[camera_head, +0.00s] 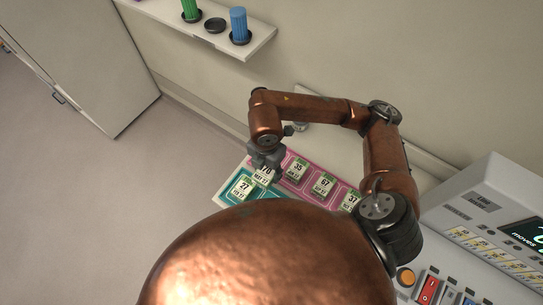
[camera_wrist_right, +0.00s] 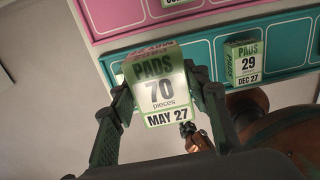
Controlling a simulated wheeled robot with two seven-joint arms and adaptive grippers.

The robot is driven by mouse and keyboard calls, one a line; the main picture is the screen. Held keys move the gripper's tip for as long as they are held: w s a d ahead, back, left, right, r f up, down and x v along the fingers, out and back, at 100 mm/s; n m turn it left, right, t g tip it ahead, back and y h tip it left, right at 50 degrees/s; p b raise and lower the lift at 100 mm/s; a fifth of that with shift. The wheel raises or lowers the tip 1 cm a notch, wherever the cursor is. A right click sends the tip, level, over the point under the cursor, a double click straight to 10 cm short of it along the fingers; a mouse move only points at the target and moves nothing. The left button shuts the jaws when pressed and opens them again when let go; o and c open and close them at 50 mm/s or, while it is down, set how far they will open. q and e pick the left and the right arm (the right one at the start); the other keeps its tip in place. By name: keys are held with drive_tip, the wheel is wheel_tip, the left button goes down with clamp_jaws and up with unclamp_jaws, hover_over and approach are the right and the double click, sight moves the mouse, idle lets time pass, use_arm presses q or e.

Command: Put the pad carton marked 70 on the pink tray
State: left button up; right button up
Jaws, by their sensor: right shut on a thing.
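The pad carton marked 70 (camera_wrist_right: 160,92) is white and green and reads MAY 27. My right gripper (camera_head: 265,160) is shut on it, with a finger on each side in the right wrist view. The carton also shows under the gripper in the head view (camera_head: 264,174), at the teal tray. I cannot tell how far it is above the tray. The pink tray (camera_head: 313,165) lies behind the teal one and bears several cartons, marked 35, 67 and 37 among them. Its edge shows at the top of the wrist view (camera_wrist_right: 125,14). My left gripper is not in view.
The teal tray (camera_wrist_right: 205,60) holds a carton marked 29 (camera_wrist_right: 245,64) in the wrist view. A grey console (camera_head: 490,215) is at right. A wall shelf (camera_head: 215,42) holds green and blue items.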

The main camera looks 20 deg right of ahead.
drive_tip(key=w+d+f, duration=0.2)
drive_tip(key=w+f, duration=0.1)
drive_tip(key=w+d+f+p, duration=0.1)
drive_tip(key=w+d+f, duration=0.1)
drive_tip(key=w, duration=0.2)
drive_tip(key=w+d+f+p, duration=0.1)
drive_tip(key=w+d+f, duration=0.1)
drive_tip(key=w+f, duration=0.1)
drive_tip(key=shift+w+d+f, duration=0.35)
drive_tip(key=shift+w, duration=0.15)
drive_tip(key=shift+w+d+f+p, duration=0.3)
drive_tip(key=shift+w+f, duration=0.15)
drive_tip(key=shift+f, duration=0.25)
wheel_tip(320, 180, down, 3)
drive_tip(key=shift+r+p, duration=0.1)
drive_tip(key=shift+p, duration=0.4)
drive_tip(key=o, duration=0.8)
drive_tip(key=shift+f, duration=0.2)
drive_tip(key=o, duration=0.5)
